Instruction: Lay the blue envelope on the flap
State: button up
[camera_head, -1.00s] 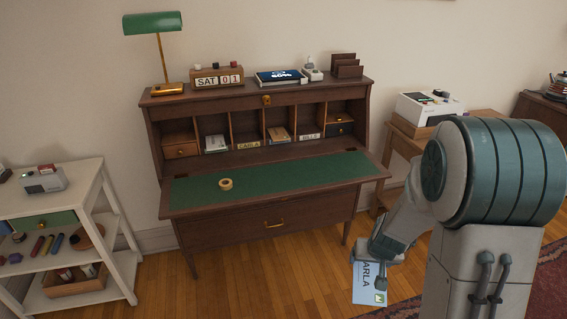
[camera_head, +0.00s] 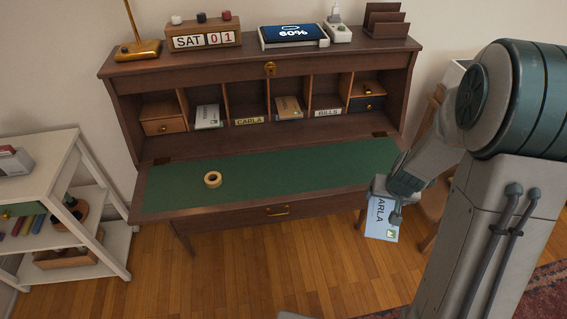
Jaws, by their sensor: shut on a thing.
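My gripper (camera_head: 381,198) is shut on the blue envelope (camera_head: 383,219), at the right of the view. The envelope is light blue, marked "CARLA" with a small green stamp, and hangs down over the floor, just off the desk's front right corner. My fingers cover its upper edge. The flap (camera_head: 290,177) of the brown desk is folded down, with a green surface.
Pigeonholes above the flap hold papers, with labels "CARLA" (camera_head: 249,121) and "BILLS" (camera_head: 327,112). A calendar (camera_head: 204,36), a tablet (camera_head: 293,36) and a letter rack (camera_head: 386,20) stand on top. A white shelf (camera_head: 48,153) stands left.

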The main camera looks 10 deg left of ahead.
aim_at(296, 171)
jog(key=u, duration=0.8)
jog(key=i, duration=0.05)
